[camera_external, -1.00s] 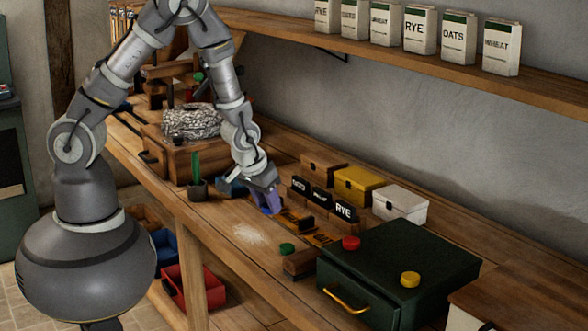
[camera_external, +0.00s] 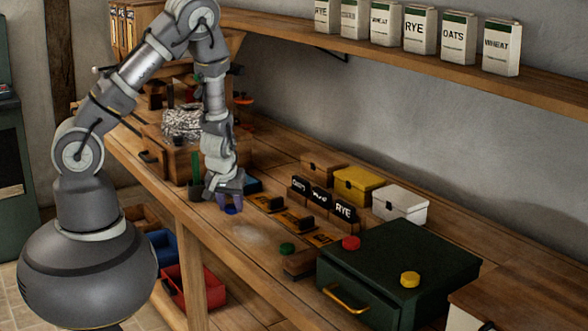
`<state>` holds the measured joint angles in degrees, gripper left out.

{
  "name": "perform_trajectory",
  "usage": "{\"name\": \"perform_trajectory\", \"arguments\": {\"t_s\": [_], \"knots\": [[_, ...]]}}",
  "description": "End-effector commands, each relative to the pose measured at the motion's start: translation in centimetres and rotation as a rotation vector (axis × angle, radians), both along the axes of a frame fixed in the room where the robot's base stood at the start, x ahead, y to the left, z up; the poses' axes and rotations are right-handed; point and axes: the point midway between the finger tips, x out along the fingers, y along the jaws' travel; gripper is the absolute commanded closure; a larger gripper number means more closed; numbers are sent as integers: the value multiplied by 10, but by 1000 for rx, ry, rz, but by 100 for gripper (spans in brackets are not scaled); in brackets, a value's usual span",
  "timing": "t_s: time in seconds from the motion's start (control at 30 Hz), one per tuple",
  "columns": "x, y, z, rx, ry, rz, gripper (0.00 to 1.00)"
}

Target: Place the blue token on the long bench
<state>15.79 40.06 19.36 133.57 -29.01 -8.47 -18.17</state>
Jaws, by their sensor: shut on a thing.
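The blue token (camera_external: 231,210) is between the fingertips of my gripper (camera_external: 230,201), which points down and is shut on it. The token is at or just above the top of the long bench (camera_external: 205,225), near its front edge; I cannot tell whether it touches the wood. The fingers hide part of the token.
A green token (camera_external: 287,249) lies on a wooden block, and a red token (camera_external: 351,243) and a yellow token (camera_external: 410,279) lie on the dark green chest (camera_external: 400,255). Labelled stands (camera_external: 297,221) are to the right of my gripper. A dusty patch of bench in front is clear.

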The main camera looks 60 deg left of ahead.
Motion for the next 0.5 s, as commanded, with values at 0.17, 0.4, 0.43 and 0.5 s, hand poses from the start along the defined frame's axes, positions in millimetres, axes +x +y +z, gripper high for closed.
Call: {"name": "perform_trajectory", "arguments": {"t_s": [0.17,0.4,0.43,0.5], "knots": [[0,0,-31,0,1,0,90],[0,0,-36,0,0,-1,90],[0,0,-36,0,0,-1,90],[0,-1,-37,0,0,-1,90]]}}
